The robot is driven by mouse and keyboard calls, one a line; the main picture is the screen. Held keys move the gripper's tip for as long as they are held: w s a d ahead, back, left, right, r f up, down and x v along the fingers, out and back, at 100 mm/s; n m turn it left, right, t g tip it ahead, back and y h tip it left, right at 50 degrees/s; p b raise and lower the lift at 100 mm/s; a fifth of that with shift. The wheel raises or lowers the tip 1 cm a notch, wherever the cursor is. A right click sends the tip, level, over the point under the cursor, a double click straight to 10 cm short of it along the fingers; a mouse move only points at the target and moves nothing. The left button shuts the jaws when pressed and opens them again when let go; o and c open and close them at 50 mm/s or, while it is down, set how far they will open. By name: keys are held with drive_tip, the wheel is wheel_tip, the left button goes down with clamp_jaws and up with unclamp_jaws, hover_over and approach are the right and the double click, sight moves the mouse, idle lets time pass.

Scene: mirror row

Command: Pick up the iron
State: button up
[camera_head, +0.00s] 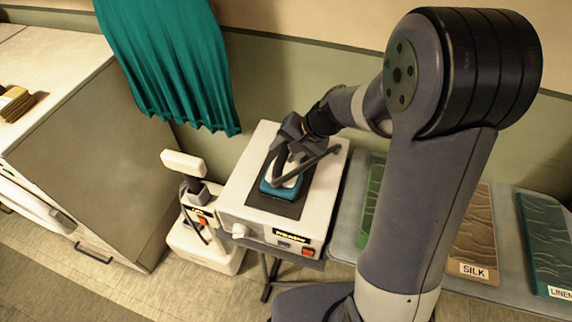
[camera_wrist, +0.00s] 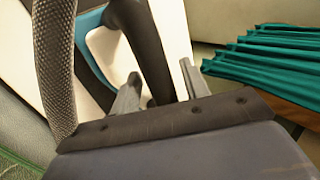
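The iron (camera_head: 281,190), teal and white with a dark handle, lies on a dark pad on the white ironing station. My gripper (camera_head: 293,150) is directly above it and partly hides it. In the wrist view the iron's teal and white body (camera_wrist: 92,22) shows at upper left. A dark bar, apparently the handle, runs down between my two grey fingers (camera_wrist: 160,80). The fingers are apart, with a small gap between the bar and the right finger. A thick textured strip, which may be a cord, passes at far left. Contact at the left finger is unclear.
The white station (camera_head: 240,195) stands on dark legs. A white steamer-like device (camera_head: 205,240) is close on its left, near a cabinet (camera_head: 105,150) and a teal curtain (camera_head: 170,60). A grey table (camera_head: 345,235) with fabric sample boards (camera_head: 548,245) is on the right.

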clamp_jaws()
drive_tip(key=shift+r, duration=0.1)
idle(1.1)
